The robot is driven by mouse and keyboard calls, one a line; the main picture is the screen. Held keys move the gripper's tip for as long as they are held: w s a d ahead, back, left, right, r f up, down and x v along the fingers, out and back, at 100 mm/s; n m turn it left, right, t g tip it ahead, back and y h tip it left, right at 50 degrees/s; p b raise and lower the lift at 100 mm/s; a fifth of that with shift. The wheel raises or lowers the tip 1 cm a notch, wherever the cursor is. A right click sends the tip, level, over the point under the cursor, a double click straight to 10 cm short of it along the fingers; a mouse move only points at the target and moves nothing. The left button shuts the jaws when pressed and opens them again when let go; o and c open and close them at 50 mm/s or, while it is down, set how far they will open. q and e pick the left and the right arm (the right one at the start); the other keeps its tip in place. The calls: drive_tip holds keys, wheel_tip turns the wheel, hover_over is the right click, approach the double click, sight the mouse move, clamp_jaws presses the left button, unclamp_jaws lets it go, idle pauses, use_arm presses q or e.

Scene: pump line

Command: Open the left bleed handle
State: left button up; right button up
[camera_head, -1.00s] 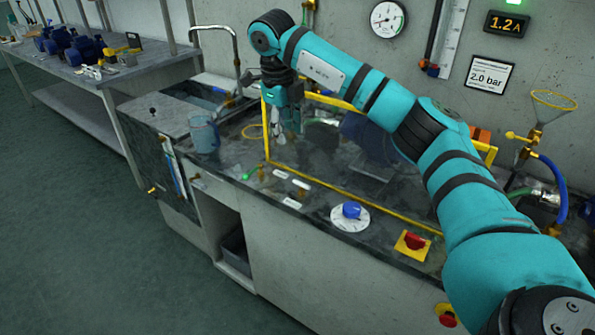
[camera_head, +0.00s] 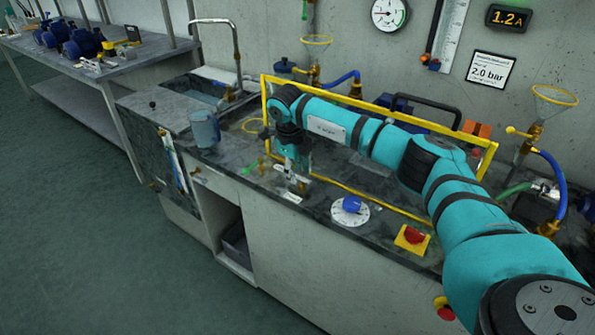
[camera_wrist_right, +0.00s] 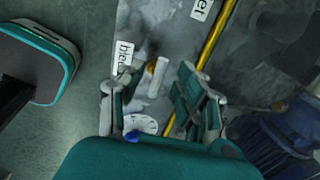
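My right gripper (camera_head: 292,186) is low over the front of the bench, pointing down, with white parts showing around its fingers. In the right wrist view the gripper (camera_wrist_right: 160,84) is open. A short white handle (camera_wrist_right: 157,80) with a brass end lies between its spread fingers. I cannot tell whether either finger touches it. A partly hidden label reading "ble" (camera_wrist_right: 122,56) is just left of the handle. A label ending in "let" (camera_wrist_right: 201,9) is farther up. In the head view the gripper largely hides the handle. My left gripper is not in view.
A dial with a blue knob (camera_head: 351,205) and a red switch on a yellow plate (camera_head: 412,238) are right of the gripper. A yellow frame (camera_head: 380,116) stands behind it. A grey-blue jug (camera_head: 205,130) and a green handle (camera_head: 250,169) are to the left.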

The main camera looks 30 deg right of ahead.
drive_tip(key=shift+f, duration=0.4)
drive_tip(key=shift+c, duration=0.2)
clamp_jaws()
